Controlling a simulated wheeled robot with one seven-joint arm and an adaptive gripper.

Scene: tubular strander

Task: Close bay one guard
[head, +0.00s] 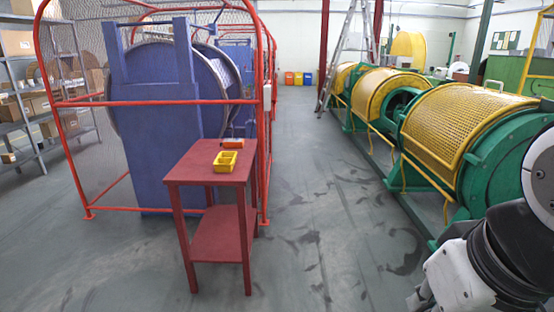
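The strander is a long green machine (485,175) along the right side. A near yellow mesh guard (455,120) curves over its closest section. A middle yellow guard (385,92) and a smaller far one (345,76) follow along the line. A dark opening (400,102) shows between the near and middle guards. A rounded yellow shape (408,46) stands higher behind the line; I cannot tell whether it is a raised guard. No readable label shows which guard is bay one. My arm fills the lower right corner, in front of the near section; my gripper is not visible.
A dark red table (212,165) with a yellow bin (225,161) and an orange item (232,143) stands left of centre. Behind it, a red cage (150,102) encloses a blue reel stand (165,140). A ladder (345,45) stands by the far guards. The central aisle floor (325,190) is clear.

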